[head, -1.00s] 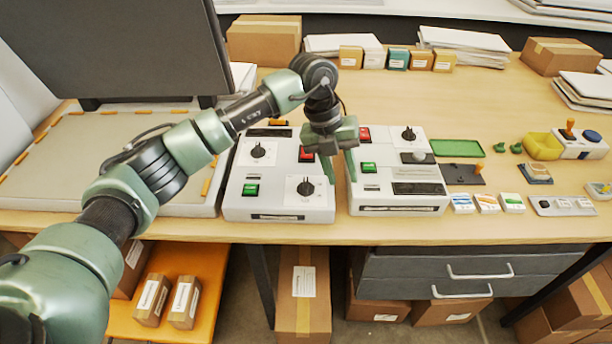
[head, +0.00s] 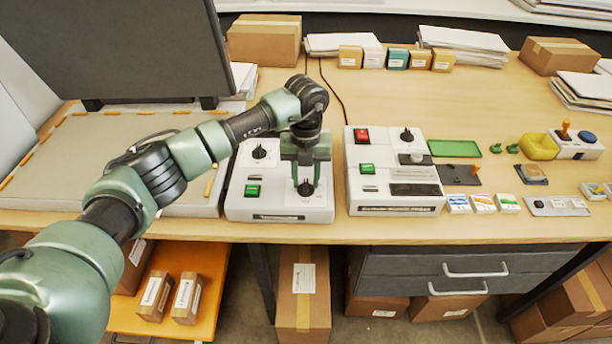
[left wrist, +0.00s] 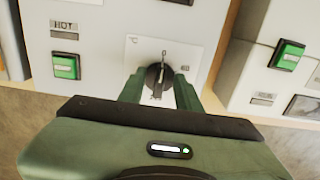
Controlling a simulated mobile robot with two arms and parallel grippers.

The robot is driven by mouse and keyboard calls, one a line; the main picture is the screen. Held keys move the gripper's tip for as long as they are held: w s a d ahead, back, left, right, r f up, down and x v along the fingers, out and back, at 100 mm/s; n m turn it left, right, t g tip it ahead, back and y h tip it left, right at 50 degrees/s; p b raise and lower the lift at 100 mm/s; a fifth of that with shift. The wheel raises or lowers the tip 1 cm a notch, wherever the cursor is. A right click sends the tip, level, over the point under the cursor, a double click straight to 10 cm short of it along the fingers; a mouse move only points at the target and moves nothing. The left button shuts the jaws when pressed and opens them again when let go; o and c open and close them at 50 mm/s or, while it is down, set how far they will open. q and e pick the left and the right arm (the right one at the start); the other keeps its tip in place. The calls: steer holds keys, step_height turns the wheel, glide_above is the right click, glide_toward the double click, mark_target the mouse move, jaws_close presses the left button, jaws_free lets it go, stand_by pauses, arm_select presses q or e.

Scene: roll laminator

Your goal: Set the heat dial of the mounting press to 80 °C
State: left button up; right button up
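The dial (head: 306,188) marked °C is a black knob on a white plate, at the lower right of the left grey control box (head: 240,207). It also shows in the left wrist view (left wrist: 158,78), its bar running roughly up and down the picture. The scale figures are too small to read. My left gripper (head: 306,183) points down over this dial, with one finger on each side of the knob. The fingers are apart, and I see no clear grip on the knob. My right gripper is not in view.
The same box has a second black dial (head: 259,152) and a green switch (head: 252,190). A large dark lid (head: 110,45) stands raised at the left.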

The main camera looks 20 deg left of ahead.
arm_select(q)
jaws_close()
steer(key=m+b, duration=0.2)
steer(key=shift+f+b, duration=0.2)
steer(key=shift+b, duration=0.1)
steer(key=m+b, duration=0.2)
steer(key=shift+d+m, duration=0.1)
steer(key=shift+m, duration=0.3)
steer(key=m+b, duration=0.3)
steer(key=m, duration=0.1)
steer(key=shift+d+b, duration=0.1)
steer(key=shift+b, duration=0.25)
steer(key=shift+r+m+b, duration=0.2)
steer(key=shift+m+b, duration=0.5)
steer(key=shift+m, duration=0.7)
